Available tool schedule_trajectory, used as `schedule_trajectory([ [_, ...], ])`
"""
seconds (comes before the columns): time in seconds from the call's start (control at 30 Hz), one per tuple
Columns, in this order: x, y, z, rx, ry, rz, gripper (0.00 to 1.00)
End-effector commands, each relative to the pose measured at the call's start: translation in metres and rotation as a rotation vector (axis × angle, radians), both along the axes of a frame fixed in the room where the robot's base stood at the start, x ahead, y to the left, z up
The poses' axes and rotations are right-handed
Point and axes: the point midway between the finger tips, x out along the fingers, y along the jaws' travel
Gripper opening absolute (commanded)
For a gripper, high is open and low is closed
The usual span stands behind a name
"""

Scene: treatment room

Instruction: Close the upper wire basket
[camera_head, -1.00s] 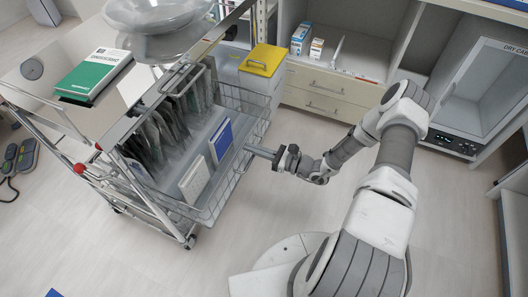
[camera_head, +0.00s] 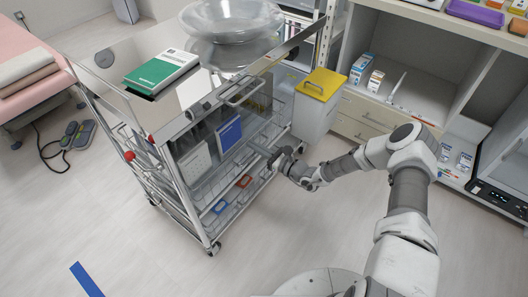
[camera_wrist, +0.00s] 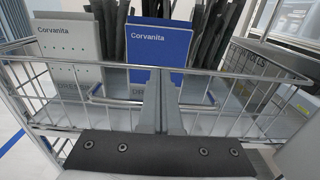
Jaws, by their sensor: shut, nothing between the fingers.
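The upper wire basket (camera_head: 283,122) is in the steel cart, below its top. My gripper (camera_head: 252,148) is shut and empty at the basket's open-side front. In the wrist view the shut fingers (camera_wrist: 161,75) stand before the basket's wire front (camera_wrist: 265,77), with the boxes behind. They overlap the wires; contact is not clear.
A lower basket with blue- and red-framed items (camera_head: 243,181) lies beneath. A green book (camera_head: 160,70) and clear bowls (camera_head: 232,22) are on the cart top. A yellow-lidded bin (camera_head: 320,85) stands behind. The floor in front is clear.

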Motion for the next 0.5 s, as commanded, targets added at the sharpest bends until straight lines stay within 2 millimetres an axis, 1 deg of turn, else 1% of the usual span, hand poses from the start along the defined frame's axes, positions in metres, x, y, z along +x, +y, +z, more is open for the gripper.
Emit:
schedule_trajectory([
  [0.2,0.007,0.01,0.0,0.001,0.001,0.0,0.0],
  [0.5,0.011,0.015,0.001,0.002,0.0,-0.001,0.0],
])
